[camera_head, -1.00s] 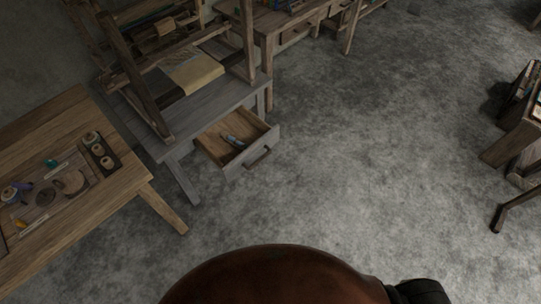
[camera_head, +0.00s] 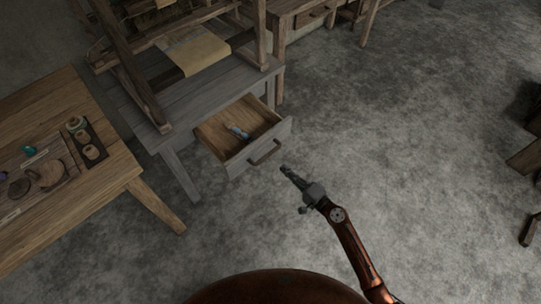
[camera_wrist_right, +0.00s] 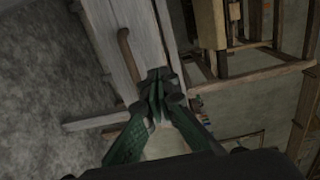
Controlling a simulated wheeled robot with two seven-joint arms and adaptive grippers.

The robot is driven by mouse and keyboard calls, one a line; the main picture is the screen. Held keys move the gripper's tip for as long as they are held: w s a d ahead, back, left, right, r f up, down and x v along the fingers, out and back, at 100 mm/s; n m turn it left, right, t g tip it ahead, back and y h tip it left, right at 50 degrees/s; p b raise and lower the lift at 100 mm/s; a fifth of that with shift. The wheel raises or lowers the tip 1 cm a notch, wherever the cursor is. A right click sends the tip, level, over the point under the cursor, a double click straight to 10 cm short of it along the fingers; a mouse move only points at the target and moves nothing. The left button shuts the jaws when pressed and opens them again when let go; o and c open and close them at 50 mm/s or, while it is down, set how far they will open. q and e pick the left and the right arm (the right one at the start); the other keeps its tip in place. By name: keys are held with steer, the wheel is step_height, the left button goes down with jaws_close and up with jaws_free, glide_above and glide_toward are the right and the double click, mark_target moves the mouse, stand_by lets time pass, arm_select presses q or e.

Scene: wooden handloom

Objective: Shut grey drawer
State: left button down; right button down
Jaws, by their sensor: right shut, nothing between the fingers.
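The grey drawer (camera_head: 262,153) stands pulled out of the grey table under the loom in the head view. Its inside is bare wood with a small blue and grey item (camera_head: 238,133) lying in it. A dark bar handle (camera_head: 265,152) is on its front. My right gripper (camera_head: 287,171) is shut and empty, a little in front of the drawer front, below and right of the handle in the picture. In the right wrist view, the shut fingers (camera_wrist_right: 157,97) appear near the drawer front and its handle (camera_wrist_right: 128,52); contact cannot be told. My left gripper is not in view.
The wooden loom (camera_head: 133,72) stands on the grey table (camera_head: 172,107). A wooden table (camera_head: 110,185) with spools and small items is at the left. Another wooden table (camera_head: 290,8) is at the back. The floor right of the drawer is clear.

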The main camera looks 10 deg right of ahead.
mark_target(257, 145)
steer(key=x, duration=1.3)
steer(key=shift+s, duration=0.1)
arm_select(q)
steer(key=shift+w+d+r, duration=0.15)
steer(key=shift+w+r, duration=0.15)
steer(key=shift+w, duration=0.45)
arm_select(e)
steer(key=shift+w+a, duration=0.3)
steer(key=shift+w, duration=0.05)
